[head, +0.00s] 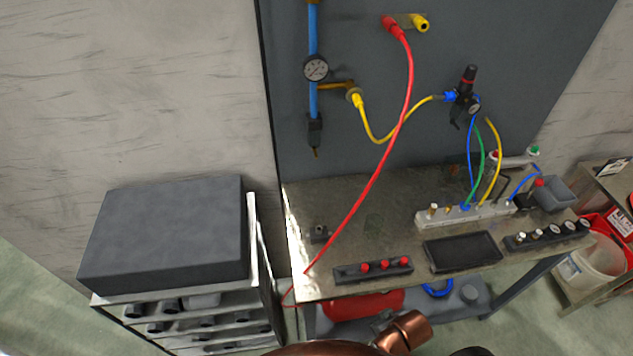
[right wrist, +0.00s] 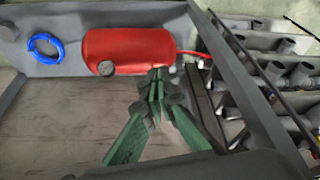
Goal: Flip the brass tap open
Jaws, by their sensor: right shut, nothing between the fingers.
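A brass fitting (head: 336,86), which looks like the tap, branches right from the blue pipe (head: 312,45) on the dark wall panel, just below a round gauge (head: 316,68). A yellow connector and hose (head: 378,138) leave its right end. I cannot tell its lever or its position at this size. Another brass piece (head: 312,2) shows at the pipe's top, cut by the frame. My right gripper (right wrist: 158,78) is shut and empty in the right wrist view, its green fingers together, pointing toward the red tank (right wrist: 127,51) under the bench. It is far from the panel. My left gripper is not in view.
A red hose (head: 375,165) hangs diagonally from the panel to the bench (head: 375,215). A regulator (head: 464,95) with several coloured hoses is at right. A manifold (head: 465,214), a black tray (head: 462,250) and a red-button strip (head: 373,269) occupy the bench. A dark-topped cabinet (head: 165,232) stands left.

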